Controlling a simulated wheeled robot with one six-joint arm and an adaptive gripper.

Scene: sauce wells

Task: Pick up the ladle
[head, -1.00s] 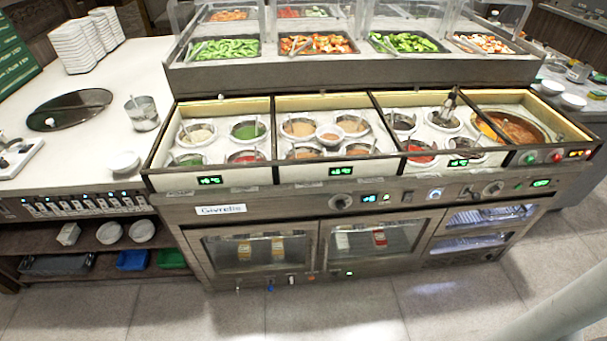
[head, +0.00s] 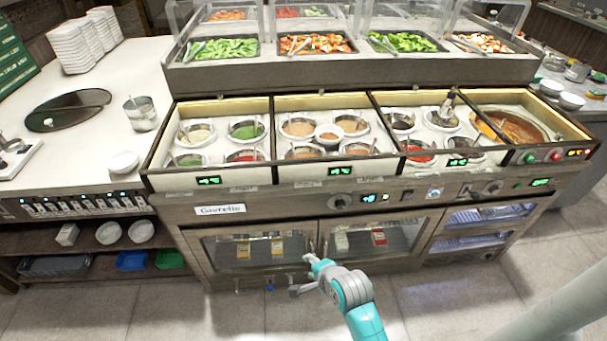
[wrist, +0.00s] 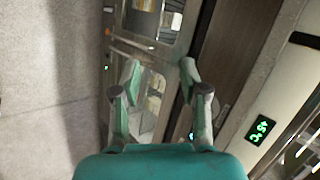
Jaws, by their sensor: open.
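Several sauce wells with thin handles or utensils standing in them line the counter. A dark-handled metal utensil, perhaps the ladle, (head: 447,104) leans in the back right well of the third section. An orange utensil shows at the left of the large round soup pot (head: 517,125) in the far right section; which one is the ladle I cannot tell. My gripper (head: 303,274) is low in front of the cabinet doors, well below and left of these utensils. In the wrist view my gripper (wrist: 159,72) is open, with nothing between its fingers. No ladle shows clearly there.
The counter's front panel (head: 221,210) has knobs and green displays. Glass cabinet doors (head: 375,239) are below it. Raised trays of vegetables stand behind the wells. A small bowl (head: 328,135) sits among the second section's wells. The floor in front is clear.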

